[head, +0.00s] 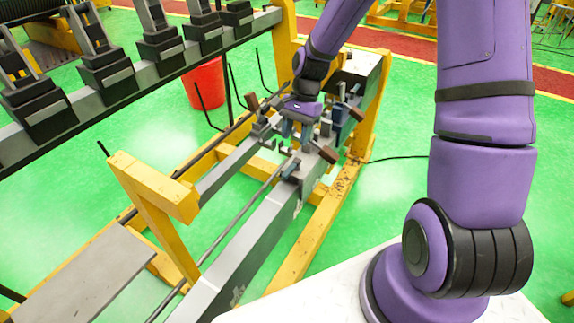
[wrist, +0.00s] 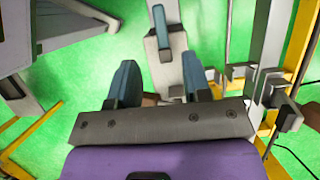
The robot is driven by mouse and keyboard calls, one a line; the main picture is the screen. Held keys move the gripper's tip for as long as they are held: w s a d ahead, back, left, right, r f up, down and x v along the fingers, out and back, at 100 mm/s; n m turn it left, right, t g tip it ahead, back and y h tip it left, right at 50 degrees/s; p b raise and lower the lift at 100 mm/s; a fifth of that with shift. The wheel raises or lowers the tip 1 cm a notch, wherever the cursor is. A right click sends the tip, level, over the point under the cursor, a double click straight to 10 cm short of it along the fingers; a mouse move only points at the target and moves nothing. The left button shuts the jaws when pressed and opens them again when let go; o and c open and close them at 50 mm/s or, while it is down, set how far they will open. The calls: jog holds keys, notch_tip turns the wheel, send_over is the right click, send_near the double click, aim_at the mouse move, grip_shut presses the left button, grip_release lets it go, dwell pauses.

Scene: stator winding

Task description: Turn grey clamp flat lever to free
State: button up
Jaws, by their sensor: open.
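A grey flat piece (wrist: 168,65) with a blue-grey block on it runs up the middle of the wrist view; it looks like the clamp's flat lever, but I cannot be sure. My gripper (wrist: 160,78) is open, with one dark blue finger on each side of the lower end of this piece. I cannot tell whether a finger touches it. A bit of brown handle shows between the fingers, mostly hidden by the gripper's grey palm. In the head view my gripper (head: 296,130) points down into the clamp assembly and hides part of it.
Brown-handled levers stand around the clamp, one at the left (head: 252,102) and one in front (head: 326,152). A yellow frame (head: 150,190) and long grey beams (head: 240,240) surround it. A red bucket (head: 206,84) stands behind on the green floor. A rack of dark fixtures (head: 110,68) is at upper left.

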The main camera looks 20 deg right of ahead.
aim_at(287, 171)
jog(key=x, duration=1)
jog(key=shift+r, duration=0.1)
grip_shut()
